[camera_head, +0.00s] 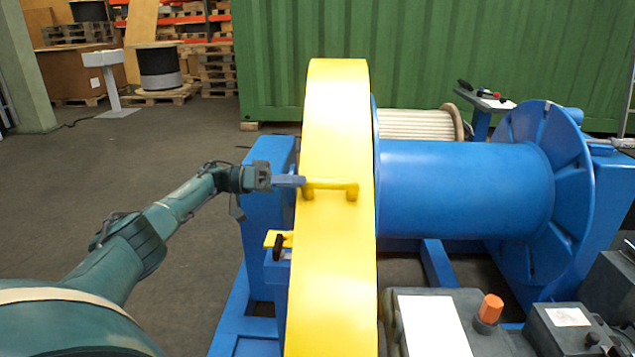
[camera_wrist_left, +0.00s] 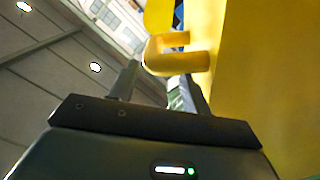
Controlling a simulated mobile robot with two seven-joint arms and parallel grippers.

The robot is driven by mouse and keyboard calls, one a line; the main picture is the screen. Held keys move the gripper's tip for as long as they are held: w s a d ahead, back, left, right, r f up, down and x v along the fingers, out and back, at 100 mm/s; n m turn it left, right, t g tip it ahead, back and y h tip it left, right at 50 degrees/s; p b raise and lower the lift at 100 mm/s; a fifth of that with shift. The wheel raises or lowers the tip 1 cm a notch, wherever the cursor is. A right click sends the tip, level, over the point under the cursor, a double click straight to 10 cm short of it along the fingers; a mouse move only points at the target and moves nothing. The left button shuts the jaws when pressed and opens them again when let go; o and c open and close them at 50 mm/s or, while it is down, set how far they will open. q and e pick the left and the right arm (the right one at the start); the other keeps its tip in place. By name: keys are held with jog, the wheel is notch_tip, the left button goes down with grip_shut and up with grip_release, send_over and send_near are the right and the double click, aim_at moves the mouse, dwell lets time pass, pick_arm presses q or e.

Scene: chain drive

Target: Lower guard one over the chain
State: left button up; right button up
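Guard one appears to be the tall yellow curved cover (camera_head: 335,120), upright at the left end of the blue drum. It has a yellow bar handle (camera_head: 330,185) on its near face. My left gripper (camera_head: 290,181) is at the handle's left end. In the left wrist view, the two fingers (camera_wrist_left: 158,85) are apart, and the handle (camera_wrist_left: 180,62) lies close at the tips, in front of the right finger. I cannot tell if they touch. The guard (camera_wrist_left: 285,80) fills the right of that view. The chain is hidden. My right gripper is out of view.
A blue drum (camera_head: 460,190) on a blue frame extends right of the guard. A small yellow piece with a black knob (camera_head: 278,246) is left of the guard. A grey box with an orange button (camera_head: 490,308) is at front right. Open floor (camera_head: 150,200) lies left.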

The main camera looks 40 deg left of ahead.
pick_arm(q)
jog(key=b+v, duration=0.1)
jog(key=v, duration=0.5)
jog(key=shift+s+a, duration=0.25)
jog(key=shift+r, duration=0.15)
